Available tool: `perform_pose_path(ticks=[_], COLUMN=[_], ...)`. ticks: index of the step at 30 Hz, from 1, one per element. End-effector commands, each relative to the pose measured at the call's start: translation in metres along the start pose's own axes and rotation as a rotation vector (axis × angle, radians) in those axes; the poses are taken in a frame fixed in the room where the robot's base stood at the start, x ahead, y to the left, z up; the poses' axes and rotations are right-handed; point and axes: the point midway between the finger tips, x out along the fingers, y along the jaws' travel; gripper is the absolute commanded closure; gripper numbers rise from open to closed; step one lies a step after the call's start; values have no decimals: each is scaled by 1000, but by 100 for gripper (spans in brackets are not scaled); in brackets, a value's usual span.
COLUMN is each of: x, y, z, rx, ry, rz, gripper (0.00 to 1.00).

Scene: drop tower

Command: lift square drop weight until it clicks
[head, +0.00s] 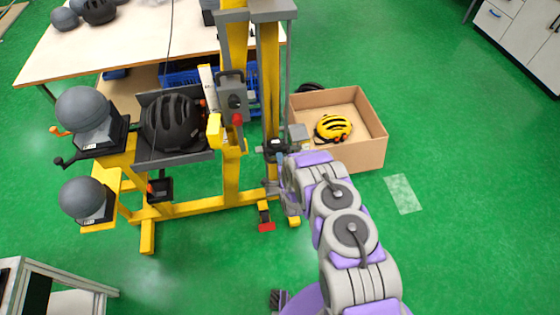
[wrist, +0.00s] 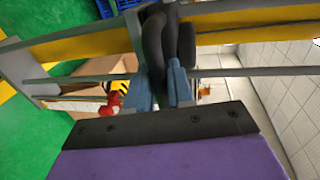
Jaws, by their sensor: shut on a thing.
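My gripper (head: 281,163) is at the front of the right-hand yellow column of the drop tower (head: 271,85), low down. In the wrist view its two blue-grey fingers (wrist: 162,86) are shut on a thick black looped handle (wrist: 168,40). In the head view a dark, blocky part (head: 276,146) sits right by the fingertips on that column and looks like the square drop weight; its body is mostly hidden by my gripper. Thin guide rods (wrist: 240,71) run past the fingers in the wrist view. I cannot tell whether a catch has engaged.
An open cardboard box (head: 368,139) with a yellow helmet (head: 333,127) stands right of the tower. Left are a grey release box (head: 232,97), a black helmet (head: 171,122) and grey headforms (head: 84,109). A table (head: 150,40) is behind.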

Motion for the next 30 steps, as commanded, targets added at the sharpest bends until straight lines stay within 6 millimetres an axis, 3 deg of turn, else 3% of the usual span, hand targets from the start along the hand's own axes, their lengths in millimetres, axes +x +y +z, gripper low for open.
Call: perform_pose_path(ticks=[12,17,23,30], x=[-1,-3,-11,-27], y=[3,-7,-53,-132], z=[0,0,0,1], rx=[0,0,0,0], ry=[0,0,-1,-2], rz=[7,7,-6,-9], gripper=[100,100,100,100])
